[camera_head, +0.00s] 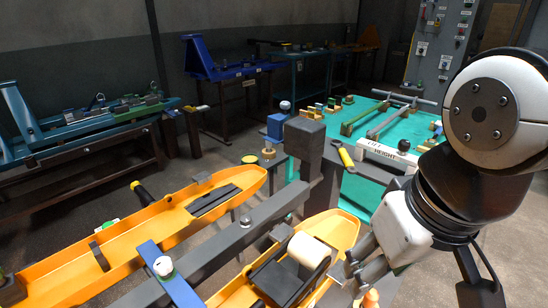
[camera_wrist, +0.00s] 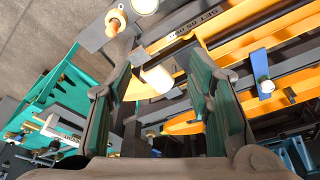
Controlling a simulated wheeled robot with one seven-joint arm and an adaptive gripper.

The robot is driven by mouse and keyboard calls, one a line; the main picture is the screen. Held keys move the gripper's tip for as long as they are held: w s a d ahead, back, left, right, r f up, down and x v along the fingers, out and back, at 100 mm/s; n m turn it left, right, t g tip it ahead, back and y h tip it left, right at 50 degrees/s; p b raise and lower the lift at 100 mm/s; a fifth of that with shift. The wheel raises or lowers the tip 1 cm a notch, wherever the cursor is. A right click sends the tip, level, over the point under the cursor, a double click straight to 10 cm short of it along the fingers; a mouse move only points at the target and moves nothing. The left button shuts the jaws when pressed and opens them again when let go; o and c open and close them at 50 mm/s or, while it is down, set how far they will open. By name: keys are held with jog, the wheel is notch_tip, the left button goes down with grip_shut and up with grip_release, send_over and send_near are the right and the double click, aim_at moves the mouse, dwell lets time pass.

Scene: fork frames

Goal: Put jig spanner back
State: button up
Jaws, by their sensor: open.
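A tool with a yellow handle (camera_head: 346,158), possibly the jig spanner, lies by the dark ledge in front of the teal table in the head view. Its working end is too small to make out. My gripper (camera_head: 358,268) is low at the right of the near yellow trough in the head view, apart from that tool. In the wrist view my gripper (camera_wrist: 158,88) is open, its two green-padded fingers wide apart. A cream roller (camera_wrist: 156,79) shows beyond the gap between them; nothing appears held. I cannot make out a spanner in the wrist view.
The cream roller (camera_head: 309,251) sits in the near yellow trough (camera_head: 343,226). A longer yellow trough (camera_head: 150,228) lies left, beyond a grey beam (camera_head: 225,246). A dark post (camera_head: 304,140) stands before the teal table (camera_head: 385,120). A blue bar (camera_head: 172,278) crosses the foreground.

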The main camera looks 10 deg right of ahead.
jog(key=w+d+r+h, duration=0.25)
jog(key=w+r, duration=0.25)
jog(key=w, duration=0.6)
jog(key=m+t+y+p, duration=0.1)
jog(key=m+y+p, duration=0.1)
jog(key=p, duration=0.1)
send_over(348, 159)
jog(key=s, duration=0.2)
jog(key=shift+h, duration=0.25)
jog(key=f, duration=1.5)
jog(key=shift+w+a+f, duration=0.15)
jog(key=shift+a+f, duration=0.05)
jog(key=shift+f, duration=0.2)
jog(key=shift+x, duration=2.7)
grip_shut()
